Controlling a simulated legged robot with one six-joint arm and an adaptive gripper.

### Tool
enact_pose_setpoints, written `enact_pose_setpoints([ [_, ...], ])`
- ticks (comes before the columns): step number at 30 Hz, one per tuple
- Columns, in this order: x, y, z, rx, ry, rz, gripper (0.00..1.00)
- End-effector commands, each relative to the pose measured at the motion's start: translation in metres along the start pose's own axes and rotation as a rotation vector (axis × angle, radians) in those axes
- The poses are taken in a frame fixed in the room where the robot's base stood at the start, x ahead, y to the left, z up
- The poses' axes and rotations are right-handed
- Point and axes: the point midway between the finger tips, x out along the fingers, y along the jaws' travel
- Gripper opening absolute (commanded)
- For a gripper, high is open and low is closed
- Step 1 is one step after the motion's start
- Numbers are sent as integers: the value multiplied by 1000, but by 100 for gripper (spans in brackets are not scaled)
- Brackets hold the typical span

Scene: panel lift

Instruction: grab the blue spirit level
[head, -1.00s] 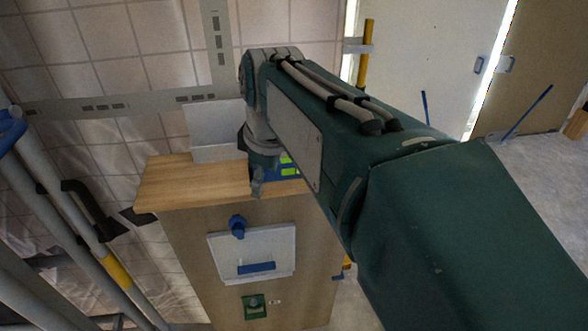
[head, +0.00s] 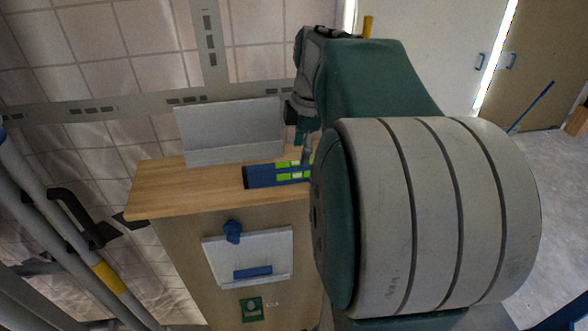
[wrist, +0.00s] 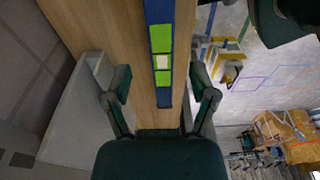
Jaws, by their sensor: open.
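The blue spirit level (head: 262,178) with bright green vial windows lies flat on the wooden top of a cabinet; my arm hides its right end in the head view. In the wrist view the spirit level (wrist: 158,14) runs from the top edge down between my two fingers. My gripper (wrist: 161,84) is open and empty, one finger on each side of the level, apart from it in the picture. In the head view my gripper (head: 304,146) is partly hidden, above the right part of the level; its exact height is unclear.
The cabinet top (head: 165,190) is bare on the left. A pale grey panel (head: 230,130) stands behind the level and shows left of my gripper in the wrist view (wrist: 75,115). Grey poles (head: 60,235) stand at the left. Open floor (head: 545,195) lies right.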

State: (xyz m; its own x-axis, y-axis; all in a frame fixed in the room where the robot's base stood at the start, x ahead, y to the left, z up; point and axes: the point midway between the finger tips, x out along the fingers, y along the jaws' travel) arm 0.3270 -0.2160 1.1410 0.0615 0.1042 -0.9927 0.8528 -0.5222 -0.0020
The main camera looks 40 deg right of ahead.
Motion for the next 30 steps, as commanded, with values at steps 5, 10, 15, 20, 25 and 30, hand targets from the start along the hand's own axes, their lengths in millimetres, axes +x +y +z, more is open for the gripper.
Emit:
enact_pose_setpoints([
  [5, 15, -1, -3, 0, 0, -2, 74],
  [10, 42, -1, -7, -1, 0, -3, 74],
  [15, 57, -1, -6, 0, 0, 0, 74],
  [20, 58, -1, -6, 0, 0, 1, 74],
  [25, 58, -1, -6, 0, -1, 1, 25],
  [30, 58, -1, -6, 0, -1, 1, 0],
])
